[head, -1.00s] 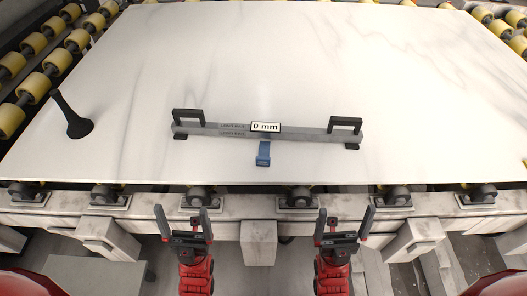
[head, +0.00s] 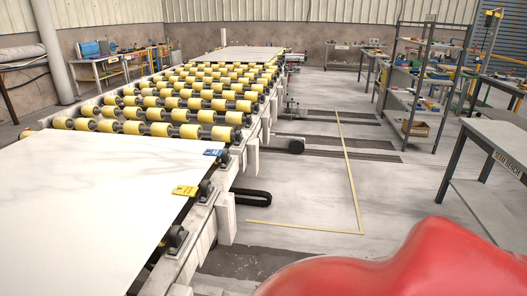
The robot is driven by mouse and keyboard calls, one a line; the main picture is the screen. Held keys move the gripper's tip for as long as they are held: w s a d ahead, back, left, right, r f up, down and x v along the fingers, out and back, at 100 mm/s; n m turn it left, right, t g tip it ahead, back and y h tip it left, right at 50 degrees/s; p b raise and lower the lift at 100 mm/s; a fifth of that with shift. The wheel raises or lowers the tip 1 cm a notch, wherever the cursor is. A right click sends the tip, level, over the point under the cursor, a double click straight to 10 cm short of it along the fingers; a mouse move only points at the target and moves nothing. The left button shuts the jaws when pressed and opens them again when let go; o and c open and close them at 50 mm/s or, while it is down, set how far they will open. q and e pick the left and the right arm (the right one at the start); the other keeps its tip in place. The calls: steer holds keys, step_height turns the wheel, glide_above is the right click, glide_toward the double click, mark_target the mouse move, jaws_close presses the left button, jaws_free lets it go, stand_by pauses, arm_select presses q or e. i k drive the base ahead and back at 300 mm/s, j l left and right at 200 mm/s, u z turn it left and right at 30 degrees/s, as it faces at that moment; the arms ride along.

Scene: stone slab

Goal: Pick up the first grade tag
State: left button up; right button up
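A yellow tag (head: 185,191) and a blue tag (head: 213,153) sit at the right edge of the white stone slab (head: 80,200). The yellow one is nearer, the blue one is farther, near the slab's far right corner. Both carry markings too small to read, so I cannot tell which is the first grade tag. Neither of my grippers is in the view.
The slab lies on a conveyor with yellow rollers (head: 165,113) running away behind it. Open floor (head: 300,200) with a yellow line (head: 352,185) lies right of the conveyor. A tool bench (head: 495,150) and shelves (head: 420,75) stand at the right.

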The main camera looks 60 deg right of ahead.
mark_target(212, 153)
steer(key=z, duration=1.95)
steer(key=i+l+z, duration=0.2)
steer(key=l, duration=0.25)
steer(key=i+l+z, duration=0.15)
steer(key=l, duration=0.3)
steer(key=i+l+z, duration=0.2)
steer(key=l, duration=0.2)
steer(key=i+l+z, duration=0.15)
steer(key=i+l, duration=0.2)
steer(key=i, duration=0.25)
steer(key=i+l+u, duration=0.1)
steer(key=i, duration=0.4)
steer(key=i+l, duration=0.35)
steer(key=i+u, duration=0.3)
steer(key=i, duration=0.2)
steer(key=i+u, duration=0.3)
steer(key=i, duration=0.2)
steer(key=i+l+u, duration=0.3)
steer(key=i, duration=0.2)
steer(key=i+j+u, duration=0.15)
steer(key=u, duration=0.3)
steer(key=i+u, duration=0.65)
steer(key=u, duration=0.2)
